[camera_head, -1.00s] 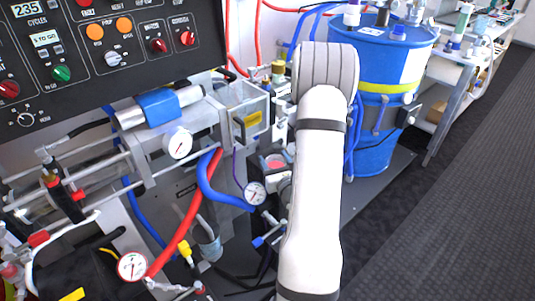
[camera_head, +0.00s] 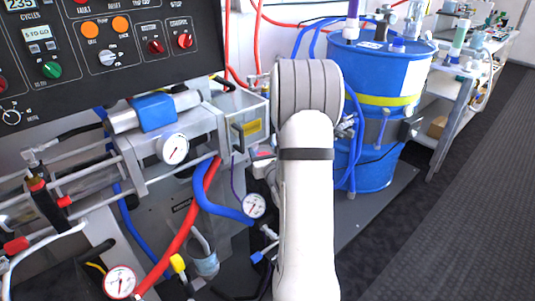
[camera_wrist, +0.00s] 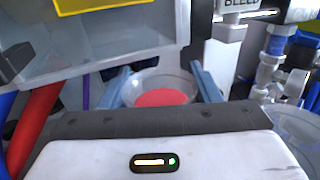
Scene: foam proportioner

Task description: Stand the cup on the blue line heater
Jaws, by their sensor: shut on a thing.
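A clear cup (camera_wrist: 135,88) with a red surface inside stands between the two blue-grey fingers of my gripper (camera_wrist: 160,76) in the wrist view. My gripper is shut on it, and the cup looks roughly upright. In the head view my white arm hides most of the gripper; only a small bit of red shows left of the arm. A blue block (camera_head: 158,112) on a silver cylinder, on top of the machine at left, may be the blue line heater; I cannot be sure. The cup is to the right of that block and lower in the picture.
A clear-walled box (camera_head: 245,125) with a yellow label sits between the block and my arm; it looms close at upper left in the wrist view. Red and blue hoses (camera_head: 215,200) and gauges (camera_head: 175,148) lie below. A blue drum (camera_head: 385,85) stands behind my arm.

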